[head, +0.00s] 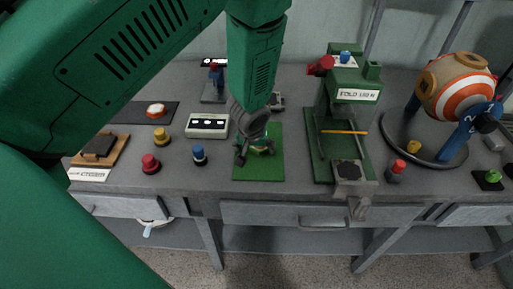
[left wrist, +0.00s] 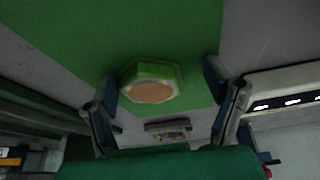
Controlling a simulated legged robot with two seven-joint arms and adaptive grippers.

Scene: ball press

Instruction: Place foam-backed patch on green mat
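The green mat (head: 258,169) lies flat on the grey bench, near its front edge. The patch is a small green hexagonal piece with a tan round face; it lies on the mat in the left wrist view (left wrist: 153,83). In the head view, the patch (head: 263,148) is partly hidden by my left gripper (head: 252,155), which points down over the mat. In the left wrist view, its fingers (left wrist: 160,92) are apart on either side of the patch, with a gap on both sides. My right gripper is not in view.
A green press (head: 345,110) stands right of the mat. A striped ball (head: 459,88) on a ring stand is farther right. The front of the mat is clear.

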